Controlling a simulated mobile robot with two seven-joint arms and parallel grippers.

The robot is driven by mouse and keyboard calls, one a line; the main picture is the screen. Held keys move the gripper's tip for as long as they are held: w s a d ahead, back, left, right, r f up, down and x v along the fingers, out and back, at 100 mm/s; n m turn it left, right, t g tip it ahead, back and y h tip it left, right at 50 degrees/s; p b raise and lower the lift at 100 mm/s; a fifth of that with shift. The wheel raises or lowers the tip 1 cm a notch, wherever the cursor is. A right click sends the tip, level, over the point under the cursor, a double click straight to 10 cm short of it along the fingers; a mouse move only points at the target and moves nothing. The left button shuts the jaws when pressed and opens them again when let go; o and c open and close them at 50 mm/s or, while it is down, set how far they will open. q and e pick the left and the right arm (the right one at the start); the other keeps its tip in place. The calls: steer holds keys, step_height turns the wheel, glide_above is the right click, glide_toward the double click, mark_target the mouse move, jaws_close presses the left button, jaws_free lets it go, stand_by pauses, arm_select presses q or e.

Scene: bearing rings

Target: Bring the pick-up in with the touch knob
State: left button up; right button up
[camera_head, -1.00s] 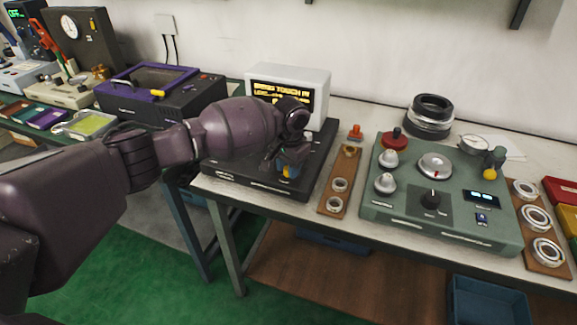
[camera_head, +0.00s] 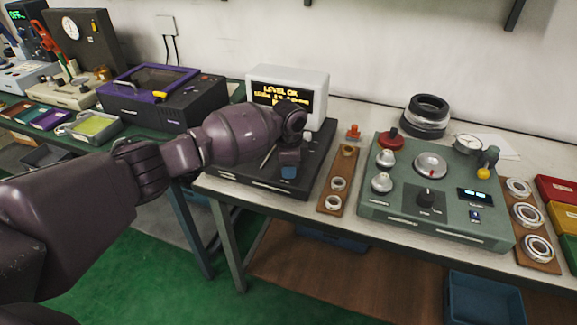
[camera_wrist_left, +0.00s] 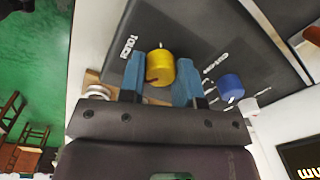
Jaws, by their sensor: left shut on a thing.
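The yellow touch knob (camera_wrist_left: 160,68) sits on the dark instrument (camera_head: 238,180), next to a "Touch" label. My left gripper (camera_wrist_left: 160,80) is shut on this knob, a blue finger on each side. In the head view my left gripper (camera_head: 288,170) is over the instrument's front right, and the knob is hidden by it. The display (camera_head: 290,88) at the instrument's back reads "LEVEL OK" with a smaller line that I cannot read. A thin rod (camera_head: 268,157) shows beside the gripper; I cannot tell whether it is the pick-up. My right gripper is not in view.
A blue knob (camera_wrist_left: 230,87) is just beside my right-hand finger in the wrist view. A wooden board with rings (camera_head: 341,185) lies right of the instrument, then a green tester (camera_head: 400,215). A purple-lidded box (camera_head: 150,85) stands to the left.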

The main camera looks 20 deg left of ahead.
arm_select(q)
steer(key=shift+m, duration=0.5)
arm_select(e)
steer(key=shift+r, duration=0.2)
arm_select(q)
steer(key=o, duration=0.9)
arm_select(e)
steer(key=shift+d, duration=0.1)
arm_select(q)
steer(key=shift+o, duration=0.2)
steer(key=shift+r, duration=0.1)
step_height(320, 180, up, 11)
steer(key=p, duration=0.1)
steer(key=shift+s+p, duration=0.2)
steer(key=shift+p, duration=0.2)
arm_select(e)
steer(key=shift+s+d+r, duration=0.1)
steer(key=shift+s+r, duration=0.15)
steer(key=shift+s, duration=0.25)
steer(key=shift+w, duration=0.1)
